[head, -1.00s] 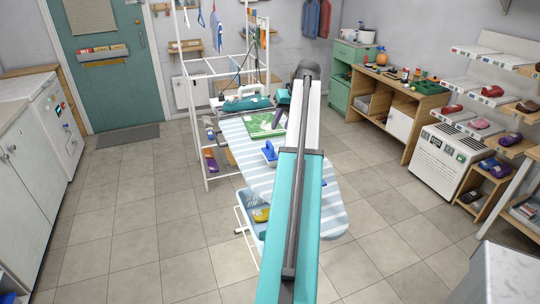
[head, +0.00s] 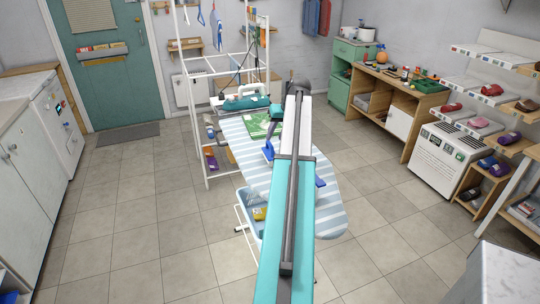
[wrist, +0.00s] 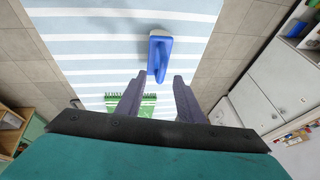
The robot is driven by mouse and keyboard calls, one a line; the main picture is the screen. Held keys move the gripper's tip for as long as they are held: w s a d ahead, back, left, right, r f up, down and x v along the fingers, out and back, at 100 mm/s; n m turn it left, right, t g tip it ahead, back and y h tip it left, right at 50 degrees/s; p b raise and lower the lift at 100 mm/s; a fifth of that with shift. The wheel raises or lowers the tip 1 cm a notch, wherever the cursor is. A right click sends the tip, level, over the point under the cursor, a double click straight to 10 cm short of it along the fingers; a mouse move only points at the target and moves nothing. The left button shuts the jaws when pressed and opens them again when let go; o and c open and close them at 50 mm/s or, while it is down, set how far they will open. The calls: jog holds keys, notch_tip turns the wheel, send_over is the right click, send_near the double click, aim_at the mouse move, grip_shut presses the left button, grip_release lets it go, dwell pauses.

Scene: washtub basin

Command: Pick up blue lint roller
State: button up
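A blue object with a handle and a pale edge (wrist: 160,52), apparently the lint roller, lies on the striped ironing board (wrist: 75,45). It also shows left of my arm in the head view (head: 267,151), partly covered by the arm. My gripper (wrist: 157,78) is open and empty. Its two dark fingers point toward the blue object's handle, with a gap between. A green patterned cloth (wrist: 148,103) lies on the board, partly behind the fingers.
A teal iron (head: 246,103) stands at the board's far end, beside a white rack (head: 206,130). Another blue piece (head: 320,182) shows right of my arm. A basin (head: 250,202) hangs under the board. Wooden shelves (head: 440,100) stand right; the tiled floor is clear.

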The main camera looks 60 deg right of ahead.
jog(key=shift+p+x, duration=0.8)
jog(key=shift+x, duration=0.4)
jog(key=shift+p+x, duration=0.3)
jog(key=shift+x, duration=1.05)
jog(key=shift+w+a, duration=0.1)
jog(key=shift+a, duration=0.05)
jog(key=shift+c, duration=0.3)
grip_shut()
